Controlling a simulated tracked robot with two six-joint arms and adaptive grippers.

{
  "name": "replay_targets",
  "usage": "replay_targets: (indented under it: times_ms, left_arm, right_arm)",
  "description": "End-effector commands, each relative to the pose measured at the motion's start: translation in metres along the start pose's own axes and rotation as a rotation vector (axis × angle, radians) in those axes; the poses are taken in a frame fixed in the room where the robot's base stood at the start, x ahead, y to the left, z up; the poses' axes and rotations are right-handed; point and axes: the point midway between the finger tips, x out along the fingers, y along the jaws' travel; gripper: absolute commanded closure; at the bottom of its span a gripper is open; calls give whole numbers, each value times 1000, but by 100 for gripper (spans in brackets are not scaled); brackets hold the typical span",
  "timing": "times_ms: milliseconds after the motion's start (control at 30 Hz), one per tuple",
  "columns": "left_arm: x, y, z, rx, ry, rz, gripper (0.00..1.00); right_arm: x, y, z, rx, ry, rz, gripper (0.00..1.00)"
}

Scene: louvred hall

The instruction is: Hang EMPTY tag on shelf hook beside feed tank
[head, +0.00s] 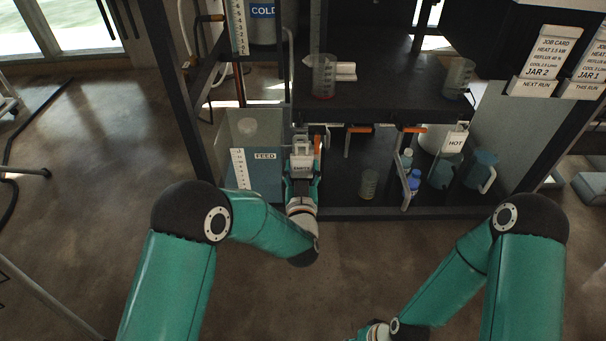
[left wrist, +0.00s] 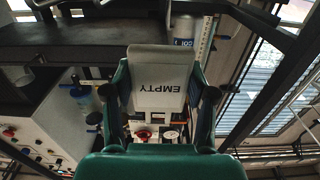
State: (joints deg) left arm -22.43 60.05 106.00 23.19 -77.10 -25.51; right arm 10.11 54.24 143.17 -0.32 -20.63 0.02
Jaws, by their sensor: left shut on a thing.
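The white EMPTY tag (head: 302,162) is held in my left gripper (head: 303,172), which is shut on it. In the left wrist view the tag (left wrist: 158,80) sits between the two fingers, its lettering upside down. In the head view the gripper is just right of the feed tank (head: 268,183), a blue-filled clear tank labelled FEED. An orange-ended shelf hook (head: 317,143) shows just beyond the gripper; I cannot tell whether the tag touches it. My right arm is at the lower right, its gripper fingers outside the picture.
More orange-ended hooks (head: 358,129) line the shelf edge (head: 375,118). A HOT tag (head: 455,142) hangs at right. Blue-capped bottles (head: 413,180), a beaker (head: 369,183) and blue jugs (head: 481,170) stand below. A dark upright post (head: 178,90) rises left of the tank.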

Motion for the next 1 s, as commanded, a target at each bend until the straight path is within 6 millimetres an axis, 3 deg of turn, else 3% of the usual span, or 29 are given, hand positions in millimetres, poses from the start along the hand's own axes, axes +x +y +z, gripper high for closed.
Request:
replay_targets:
  times_ms: [400,1000]
  left_arm:
    - [48,0,2,-1,1,0,100]
    - [64,0,-3,0,1,1,100]
  right_arm:
    - [6,2,0,0,0,0,57]
    - [12,4,0,0,0,0,57]
